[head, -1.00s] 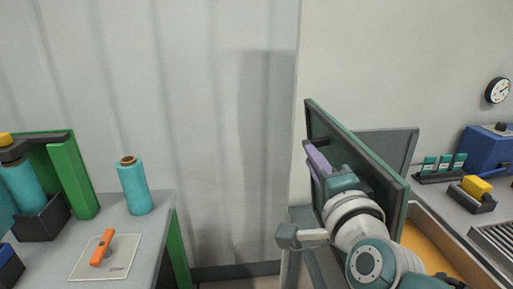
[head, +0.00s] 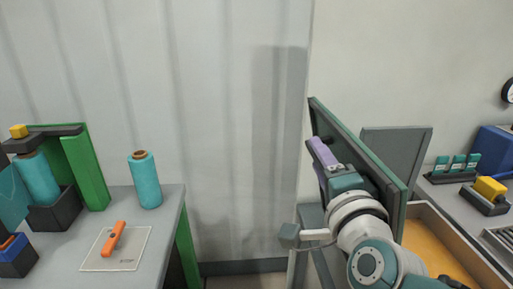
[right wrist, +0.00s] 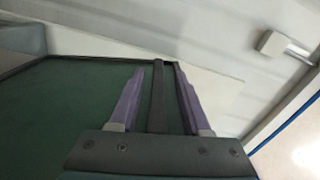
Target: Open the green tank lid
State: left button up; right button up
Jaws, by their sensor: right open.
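The green-edged tank lid (head: 363,158) stands raised and steeply tilted right of centre in the head view, its dark flat face showing. In the right wrist view its green face (right wrist: 70,105) fills the left. My right gripper (head: 322,155), with purple fingers, is at the lid's left side. In the right wrist view its fingers (right wrist: 159,72) are apart, with a dark edge strip running between them. I cannot tell whether they touch it. The tank (head: 415,211), with an orange-yellow interior, is partly hidden behind the lid and my arm. My left gripper is not in view.
A grey panel (head: 405,152) stands behind the lid. At right, a counter holds a yellow-topped block (head: 490,190) and a blue box (head: 497,147). At left, a table (head: 165,228) holds a teal spool (head: 145,180) and an orange-handled tool (head: 114,238). Between them is open floor.

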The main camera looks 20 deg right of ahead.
jog(key=v, duration=1)
jog(key=shift+w+a, duration=0.1)
jog(key=s+a+f+n+g+y, duration=0.4)
jog(key=a+n+y, duration=0.3)
jog(key=n, duration=0.5)
jog(key=s+d+f+n+g+h, duration=0.1)
jog(key=s+d+n+g, duration=0.1)
jog(key=s+n+g, duration=0.4)
jog(key=s+d+f+n+g+h, duration=0.15)
jog(key=s+g, duration=0.25)
jog(key=s, duration=0.5)
notch_tip(320, 180, up, 32)
jog(key=p, duration=3.1)
jog(key=shift+s+d+r+n, duration=0.2)
jog(key=shift+s+n, duration=0.05)
jog(key=shift+n, duration=0.2)
